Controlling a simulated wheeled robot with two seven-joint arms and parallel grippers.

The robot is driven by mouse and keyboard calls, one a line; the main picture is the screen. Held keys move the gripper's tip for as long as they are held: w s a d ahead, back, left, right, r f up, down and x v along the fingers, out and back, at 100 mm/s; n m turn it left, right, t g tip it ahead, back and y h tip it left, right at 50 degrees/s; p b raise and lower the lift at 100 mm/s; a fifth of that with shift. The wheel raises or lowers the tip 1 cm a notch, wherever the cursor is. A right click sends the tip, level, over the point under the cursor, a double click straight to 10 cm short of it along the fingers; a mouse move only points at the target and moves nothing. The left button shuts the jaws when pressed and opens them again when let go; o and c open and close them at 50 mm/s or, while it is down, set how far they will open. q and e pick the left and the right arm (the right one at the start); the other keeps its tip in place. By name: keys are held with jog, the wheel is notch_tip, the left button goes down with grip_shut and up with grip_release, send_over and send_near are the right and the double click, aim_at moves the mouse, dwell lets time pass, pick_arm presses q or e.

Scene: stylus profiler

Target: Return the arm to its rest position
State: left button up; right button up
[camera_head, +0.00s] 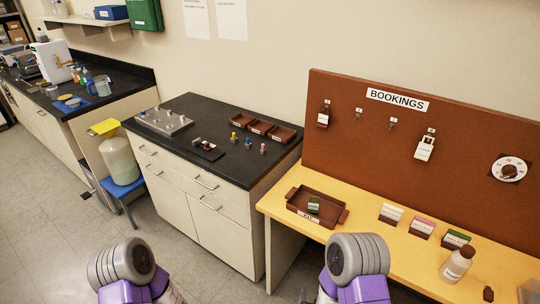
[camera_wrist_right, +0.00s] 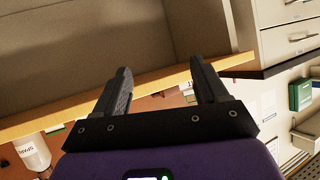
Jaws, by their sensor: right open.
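My right gripper (camera_wrist_right: 161,66) is open in the right wrist view, its two dark fingers apart with nothing between them. Beyond the fingertips is the light wooden edge of a table (camera_wrist_right: 45,122). In the head view, my right arm (camera_head: 358,268) comes up at the bottom edge, in front of the yellow table (camera_head: 385,240). My left arm (camera_head: 122,270) stands at the bottom left over the floor. Its gripper is not visible.
The table holds a brown tray (camera_head: 333,210), several small card holders and a white bottle (camera_head: 457,264). A brown BOOKINGS board (camera_head: 385,140) stands behind. A black-topped cabinet (camera_head: 215,98) is left of it. Open floor (camera_head: 50,230) lies at left.

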jog(key=s+a+f+g+y, duration=0.2)
jog(key=s+f+g+y, duration=0.1)
jog(key=s+f+g, duration=0.2)
jog(key=s+a+f+g+y, duration=0.2)
jog(key=s+f+g, duration=0.3)
jog(key=s, duration=0.5)
jog(key=shift+a+f+n+g+y, duration=0.2)
jog(key=shift+f+n+g+y, duration=0.2)
jog(key=shift+g+y, duration=0.4)
